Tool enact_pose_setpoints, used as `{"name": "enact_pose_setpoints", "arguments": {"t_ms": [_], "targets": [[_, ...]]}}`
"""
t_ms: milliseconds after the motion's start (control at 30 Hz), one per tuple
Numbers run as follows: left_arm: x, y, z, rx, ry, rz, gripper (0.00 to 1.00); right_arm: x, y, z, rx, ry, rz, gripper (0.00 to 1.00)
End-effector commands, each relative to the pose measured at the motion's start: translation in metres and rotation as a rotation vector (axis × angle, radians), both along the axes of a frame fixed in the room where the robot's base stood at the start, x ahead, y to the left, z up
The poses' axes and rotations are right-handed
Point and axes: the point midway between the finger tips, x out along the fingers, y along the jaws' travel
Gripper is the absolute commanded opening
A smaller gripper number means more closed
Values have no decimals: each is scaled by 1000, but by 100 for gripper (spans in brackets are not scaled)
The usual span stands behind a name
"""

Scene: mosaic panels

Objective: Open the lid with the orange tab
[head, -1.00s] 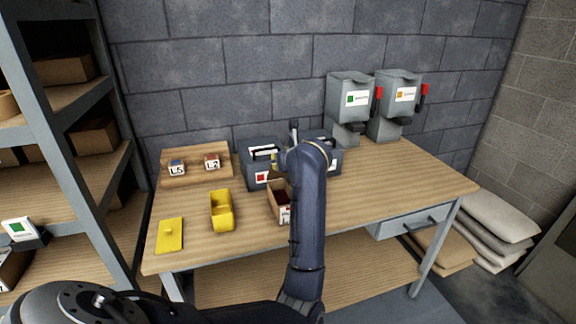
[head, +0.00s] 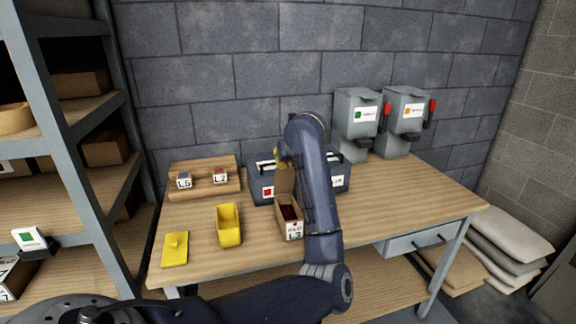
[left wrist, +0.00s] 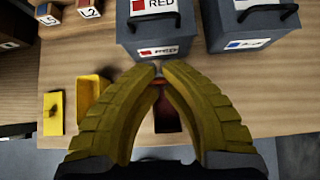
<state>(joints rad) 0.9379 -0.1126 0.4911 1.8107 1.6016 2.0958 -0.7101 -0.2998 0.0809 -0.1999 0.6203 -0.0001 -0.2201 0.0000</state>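An open brown box (head: 291,229) with dark red contents and a label stands near the middle of the workbench. A brown panel, its lid (head: 284,181), stands raised at the box's far side. My left gripper (head: 283,157) is at the lid's upper edge, partly behind my arm. In the left wrist view the yellow fingers (left wrist: 158,69) close at their tips, apparently on the lid. A small orange-red patch shows just below the tips; the tab itself is hard to make out. The dark red inside of the box shows between the fingers. My right gripper is not in view.
Two grey bins, one red-labelled (left wrist: 158,45) and one blue-labelled (left wrist: 241,42), stand behind the box. A yellow container (head: 229,226) and yellow lid (head: 176,250) lie left. Two dispensers (head: 358,119) stand at the back right. The bench's right side is clear.

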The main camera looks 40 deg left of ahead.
Motion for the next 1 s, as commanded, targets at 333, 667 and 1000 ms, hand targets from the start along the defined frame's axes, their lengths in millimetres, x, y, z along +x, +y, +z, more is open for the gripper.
{"name": "enact_pose_setpoints", "arguments": {"t_ms": [333,667,1000], "targets": [[7,10,4,-48,37,0,0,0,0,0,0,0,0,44],[12,17,6,-48,34,1,0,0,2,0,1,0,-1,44],[16,22,7,-47,35,-1,0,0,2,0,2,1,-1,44]]}}
